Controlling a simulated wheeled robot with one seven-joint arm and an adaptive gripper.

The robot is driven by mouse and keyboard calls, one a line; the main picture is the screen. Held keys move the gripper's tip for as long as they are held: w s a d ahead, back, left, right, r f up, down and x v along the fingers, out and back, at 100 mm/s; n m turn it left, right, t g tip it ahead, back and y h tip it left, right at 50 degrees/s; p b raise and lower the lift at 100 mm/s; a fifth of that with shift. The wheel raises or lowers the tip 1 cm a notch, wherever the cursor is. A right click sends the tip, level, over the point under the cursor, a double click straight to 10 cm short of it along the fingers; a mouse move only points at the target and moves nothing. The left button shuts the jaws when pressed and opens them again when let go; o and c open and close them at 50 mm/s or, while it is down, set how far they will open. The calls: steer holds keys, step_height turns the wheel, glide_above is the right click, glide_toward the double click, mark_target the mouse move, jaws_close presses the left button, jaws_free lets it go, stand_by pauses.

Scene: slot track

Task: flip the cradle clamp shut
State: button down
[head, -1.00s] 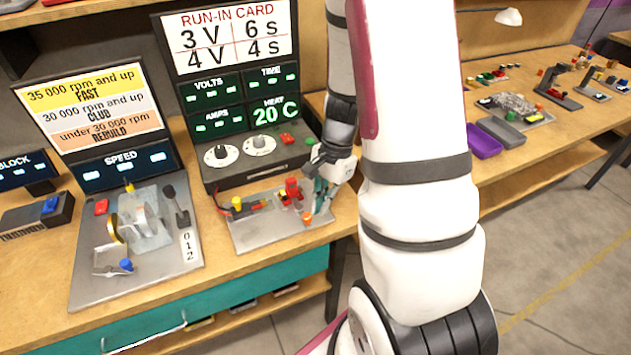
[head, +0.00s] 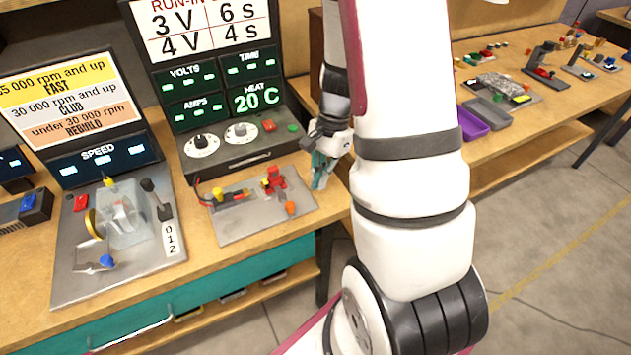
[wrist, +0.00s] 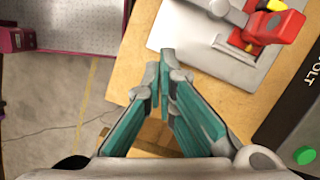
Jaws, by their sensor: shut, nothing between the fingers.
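The red clamp piece (head: 273,180) stands on the right half of a grey plate (head: 235,232) on the bench. It also shows at the top right of the wrist view (wrist: 272,28), with a yellow and black part beside it. I cannot tell whether the clamp is flipped open or shut. My gripper (head: 319,183), with teal fingers, is to the right of the clamp, just past the plate's right side and apart from it. In the wrist view my gripper (wrist: 165,70) has its fingertips together, with nothing between them, near the plate's edge.
An orange knob (head: 290,208) is at the plate's front right and a yellow knob (head: 217,193) at its left. The dial panel (head: 235,145) rises behind. The speed stand (head: 120,250) is to the left. Bare wood lies right of the plate.

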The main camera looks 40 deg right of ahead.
steer(key=v, duration=0.9)
steer(key=shift+a, duration=0.3)
steer(key=shift+s+r, duration=0.1)
steer(key=shift+r, duration=0.05)
steer(key=s+a+r+n+t+h, duration=0.1)
steer(key=s+a+r+n+t, duration=0.15)
steer(key=a+r+n, duration=0.7)
steer(key=s+a+r+n+t+h, duration=0.1)
steer(key=s+a+r+n+t, duration=0.1)
steer(key=s+a+r+n, duration=0.5)
steer(key=shift+s+a+r+h, duration=0.2)
steer(key=shift+s+a+h, duration=0.2)
steer(key=shift+s+a, duration=0.6)
steer(key=shift+w+t, duration=0.1)
steer(key=shift+t, duration=0.15)
